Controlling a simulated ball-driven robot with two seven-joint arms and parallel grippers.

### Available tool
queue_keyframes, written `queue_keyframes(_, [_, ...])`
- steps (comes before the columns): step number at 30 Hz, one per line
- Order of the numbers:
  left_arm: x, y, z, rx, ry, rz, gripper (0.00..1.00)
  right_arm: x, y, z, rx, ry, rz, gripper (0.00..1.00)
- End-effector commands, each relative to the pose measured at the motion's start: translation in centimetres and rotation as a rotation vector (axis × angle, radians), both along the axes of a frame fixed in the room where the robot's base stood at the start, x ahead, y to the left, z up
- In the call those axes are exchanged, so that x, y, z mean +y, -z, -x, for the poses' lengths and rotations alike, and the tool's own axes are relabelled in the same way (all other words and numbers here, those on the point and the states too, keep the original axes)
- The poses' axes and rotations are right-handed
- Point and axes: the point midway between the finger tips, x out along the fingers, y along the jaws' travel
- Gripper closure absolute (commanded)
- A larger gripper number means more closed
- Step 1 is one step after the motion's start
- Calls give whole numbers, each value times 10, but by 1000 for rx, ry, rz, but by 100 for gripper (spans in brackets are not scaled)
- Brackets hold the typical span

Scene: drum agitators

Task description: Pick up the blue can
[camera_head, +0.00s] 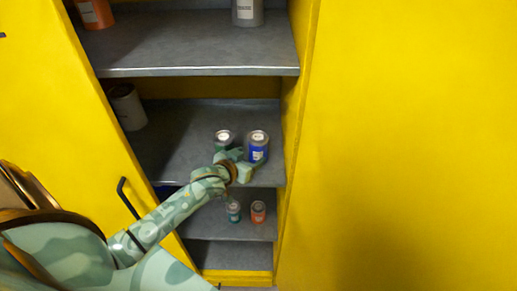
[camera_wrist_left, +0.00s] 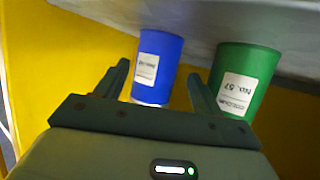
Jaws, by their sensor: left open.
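The blue can (camera_head: 259,150) stands upright on the middle shelf, near its right side. My left gripper (camera_head: 243,161) is at the front of that shelf, just before the blue can and overlapping its lower left in the head view. In the left wrist view the blue can (camera_wrist_left: 158,62) appears between the two spread fingers of the left gripper (camera_wrist_left: 158,74). The fingers are open, and I cannot tell how deep the can sits between them. My right gripper is not in view.
A green can (camera_head: 223,138) stands close left of the blue can; it also shows beside the right finger in the wrist view (camera_wrist_left: 245,75). The middle shelf (camera_head: 180,140) has free room left. A teal can (camera_head: 233,212) and an orange can (camera_head: 258,212) stand below. The yellow cabinet wall (camera_head: 292,130) is close right.

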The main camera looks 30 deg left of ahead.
Motion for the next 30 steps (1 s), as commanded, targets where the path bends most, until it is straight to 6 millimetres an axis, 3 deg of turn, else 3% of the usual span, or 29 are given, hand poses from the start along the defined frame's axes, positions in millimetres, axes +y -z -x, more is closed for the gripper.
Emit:
queue_keyframes(5, [-1,5,-14,0,0,-1,32,0,2,0,0,0,0,64])
queue_keyframes(12, [-2,18,-49,0,0,-1,32,0,8,1,2,0,0,64])
queue_keyframes(21, [-2,20,-56,0,1,-1,32,0,8,1,1,0,-1,64])
queue_keyframes(26, [-2,20,-56,0,1,-1,74,0,8,1,1,0,-1,64])
queue_keyframes(30, [-2,19,-56,-1,1,-1,74,0,8,1,1,0,-1,64])
